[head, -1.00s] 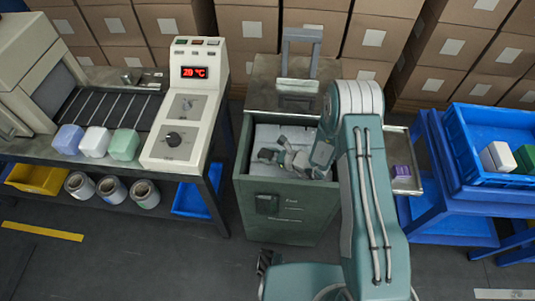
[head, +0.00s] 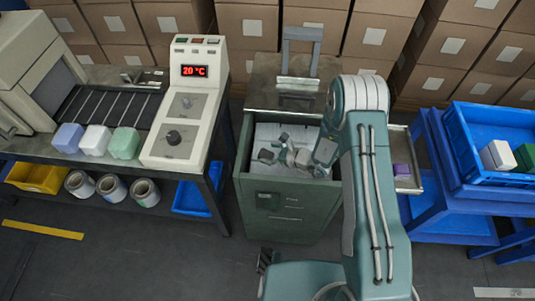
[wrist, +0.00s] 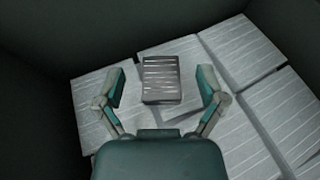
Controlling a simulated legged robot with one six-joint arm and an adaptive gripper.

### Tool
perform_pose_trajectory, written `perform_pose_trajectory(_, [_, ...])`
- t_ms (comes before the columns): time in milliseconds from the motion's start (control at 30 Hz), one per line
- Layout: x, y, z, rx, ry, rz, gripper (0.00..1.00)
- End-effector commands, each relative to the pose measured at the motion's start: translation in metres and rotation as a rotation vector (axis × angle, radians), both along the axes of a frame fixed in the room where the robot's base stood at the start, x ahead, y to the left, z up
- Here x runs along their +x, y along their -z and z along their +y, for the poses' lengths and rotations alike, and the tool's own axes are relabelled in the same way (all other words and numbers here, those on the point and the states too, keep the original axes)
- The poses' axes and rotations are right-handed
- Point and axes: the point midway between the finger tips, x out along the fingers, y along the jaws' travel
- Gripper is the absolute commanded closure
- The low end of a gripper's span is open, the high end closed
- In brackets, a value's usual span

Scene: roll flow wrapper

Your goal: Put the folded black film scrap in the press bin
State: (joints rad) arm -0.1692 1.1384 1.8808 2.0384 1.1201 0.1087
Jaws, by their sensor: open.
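The folded black film scrap (wrist: 161,88) is a dark block with pale stripes. In the wrist view it lies on the pale sheets at the bottom of the press bin. My gripper (wrist: 161,76) is open, with one finger on each side of the scrap and visible gaps between. The press bin (head: 289,207) is the green open-topped box in the head view. My gripper reaches down into it there (head: 275,147). I cannot make out the scrap clearly in the head view.
The bin's dark walls (wrist: 45,45) stand close around my gripper. Behind the opening is a metal plate with an upright handle (head: 302,45). A side tray (head: 402,183) holds a purple block. The wrapper bench (head: 110,172) is left, a blue crate (head: 490,180) right.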

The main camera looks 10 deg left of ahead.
Motion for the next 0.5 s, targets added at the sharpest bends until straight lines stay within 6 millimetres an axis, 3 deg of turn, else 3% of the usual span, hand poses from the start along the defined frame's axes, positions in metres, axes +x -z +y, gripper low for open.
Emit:
perform_pose_trajectory(300, [-0.021, -0.026, -0.062, 0.000, 0.009, 0.004, 0.10])
perform_pose_trajectory(500, [-0.032, -0.038, -0.090, -0.001, 0.007, 0.003, 0.10])
